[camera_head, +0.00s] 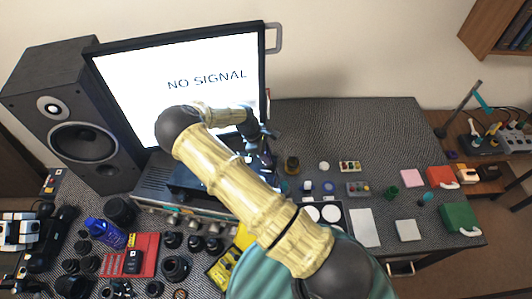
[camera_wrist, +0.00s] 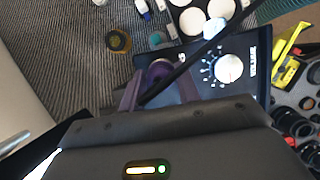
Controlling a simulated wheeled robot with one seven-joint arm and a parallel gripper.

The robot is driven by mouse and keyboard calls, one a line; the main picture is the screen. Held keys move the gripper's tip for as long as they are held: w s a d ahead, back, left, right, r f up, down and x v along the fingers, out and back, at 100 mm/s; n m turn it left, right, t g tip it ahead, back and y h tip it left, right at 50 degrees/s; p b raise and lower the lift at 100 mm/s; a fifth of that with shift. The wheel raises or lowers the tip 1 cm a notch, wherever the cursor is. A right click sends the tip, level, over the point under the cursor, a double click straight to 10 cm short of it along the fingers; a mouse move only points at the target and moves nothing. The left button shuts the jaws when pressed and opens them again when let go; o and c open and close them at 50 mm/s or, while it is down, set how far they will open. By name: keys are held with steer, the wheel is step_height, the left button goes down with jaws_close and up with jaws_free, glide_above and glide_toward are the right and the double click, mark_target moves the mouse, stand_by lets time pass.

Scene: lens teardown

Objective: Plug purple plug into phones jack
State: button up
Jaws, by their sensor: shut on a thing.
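My gripper (camera_wrist: 160,82) is shut on a purple plug (camera_wrist: 158,70), seen between its fingers in the wrist view. A black cable runs from beside the fingers toward the upper right. The plug is over or against a dark box with a white volume knob (camera_wrist: 230,68); I cannot tell whether it touches. The phones jack is not visible. In the head view, the dark box (camera_head: 184,180) sits on the silver unit in front of the monitor, partly behind my arm. My gripper (camera_head: 262,160) is at its right end, and the plug is too small to make out there.
The monitor (camera_head: 180,80) stands close behind, with a speaker (camera_head: 75,135) at left. A silver amplifier (camera_head: 150,198) is under the dark box. Lens parts and a red tray (camera_head: 145,248) crowd the front left. The table (camera_head: 350,125) is clear at back right.

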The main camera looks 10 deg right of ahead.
steer(key=shift+f, duration=0.35)
stand_by(0.4)
steer(key=o, duration=1.2)
steer(key=shift+c, duration=0.2)
steer(key=shift+w+a+r+b, duration=0.1)
steer(key=shift+a+r+b, duration=0.15)
steer(key=shift+r+b, duration=0.2)
steer(key=b+v, duration=0.5)
steer(key=v, duration=1.1)
steer(key=shift+r, duration=0.2)
